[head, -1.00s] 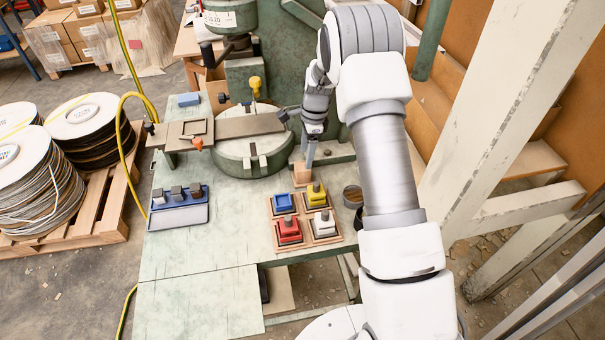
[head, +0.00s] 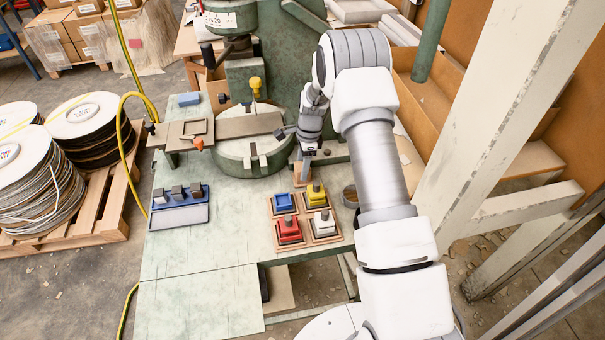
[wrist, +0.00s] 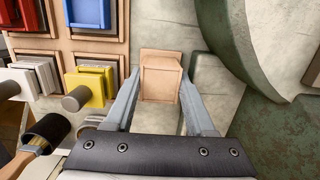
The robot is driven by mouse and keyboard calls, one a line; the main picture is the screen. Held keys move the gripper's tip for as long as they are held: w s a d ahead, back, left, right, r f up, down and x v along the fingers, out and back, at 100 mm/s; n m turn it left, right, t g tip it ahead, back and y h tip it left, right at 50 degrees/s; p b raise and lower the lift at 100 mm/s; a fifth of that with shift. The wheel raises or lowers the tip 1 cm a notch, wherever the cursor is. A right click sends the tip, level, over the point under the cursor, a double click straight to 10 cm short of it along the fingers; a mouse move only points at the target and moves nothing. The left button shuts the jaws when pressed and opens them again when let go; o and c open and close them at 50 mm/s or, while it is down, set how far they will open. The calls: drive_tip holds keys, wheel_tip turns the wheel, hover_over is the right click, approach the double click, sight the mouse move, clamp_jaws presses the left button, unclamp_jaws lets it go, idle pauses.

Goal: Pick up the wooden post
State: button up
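The wooden post (head: 299,174) is a small light-brown block standing on the green table, behind the tray of coloured pieces. In the head view my gripper (head: 308,168) is at the post and hides part of it. In the wrist view the post (wrist: 161,80) lies between the two grey fingertips of my gripper (wrist: 161,82), one finger on each side. The fingers are apart, with a narrow gap showing on the right side. Whether the left finger touches the post I cannot tell.
A wooden tray (head: 303,241) holds blue, yellow, red and white handled pieces just in front of the post. A round cup (head: 350,196) stands to its right. The green press with its round base (head: 255,170) is close behind on the left. The table's front left is clear.

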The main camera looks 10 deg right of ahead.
clamp_jaws()
